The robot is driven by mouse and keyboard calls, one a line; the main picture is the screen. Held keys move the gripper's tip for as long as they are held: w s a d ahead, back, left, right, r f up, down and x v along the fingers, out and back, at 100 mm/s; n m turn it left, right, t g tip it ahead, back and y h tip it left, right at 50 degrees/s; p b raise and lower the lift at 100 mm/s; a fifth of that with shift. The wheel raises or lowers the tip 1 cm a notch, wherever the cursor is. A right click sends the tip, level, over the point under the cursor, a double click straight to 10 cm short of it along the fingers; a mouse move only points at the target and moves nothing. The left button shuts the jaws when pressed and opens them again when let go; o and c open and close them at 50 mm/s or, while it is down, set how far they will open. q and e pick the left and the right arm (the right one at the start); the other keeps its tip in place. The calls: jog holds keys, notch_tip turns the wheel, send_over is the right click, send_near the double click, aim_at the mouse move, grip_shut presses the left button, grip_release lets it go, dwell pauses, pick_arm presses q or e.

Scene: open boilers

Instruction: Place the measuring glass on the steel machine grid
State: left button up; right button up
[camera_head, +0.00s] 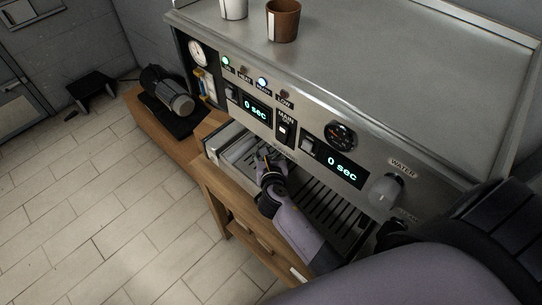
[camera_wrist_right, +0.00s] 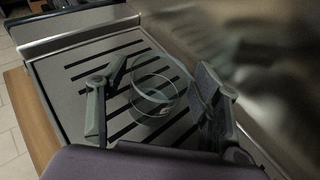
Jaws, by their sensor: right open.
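The measuring glass (camera_wrist_right: 154,100) is a clear, see-through cup. In the right wrist view it appears to stand upright on the slotted steel machine grid (camera_wrist_right: 62,88), with the dark slots showing through it. My right gripper (camera_wrist_right: 158,84) is open, with one finger on each side of the glass. Contact with the glass is not clear. In the head view my right gripper (camera_head: 265,163) reaches in over the left part of the grid (camera_head: 330,207), below the machine's front panel. The glass is hard to make out there. My left gripper does not show.
The steel machine (camera_head: 400,75) has its front panel of switches and displays just above the grid. A white cup (camera_head: 234,9) and a brown cup (camera_head: 283,20) stand on top. A wooden counter (camera_head: 212,182) borders the grid. A dark motor-like device (camera_head: 167,92) sits left.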

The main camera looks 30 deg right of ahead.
jog(key=b+v, duration=0.1)
jog(key=v, duration=1)
jog(key=shift+d, duration=0.1)
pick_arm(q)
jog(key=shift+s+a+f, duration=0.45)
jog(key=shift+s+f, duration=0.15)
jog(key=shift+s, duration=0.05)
pick_arm(e)
jog(key=shift+s+a+r, duration=0.25)
jog(key=shift+s+r, duration=0.15)
jog(key=shift+s, duration=0.15)
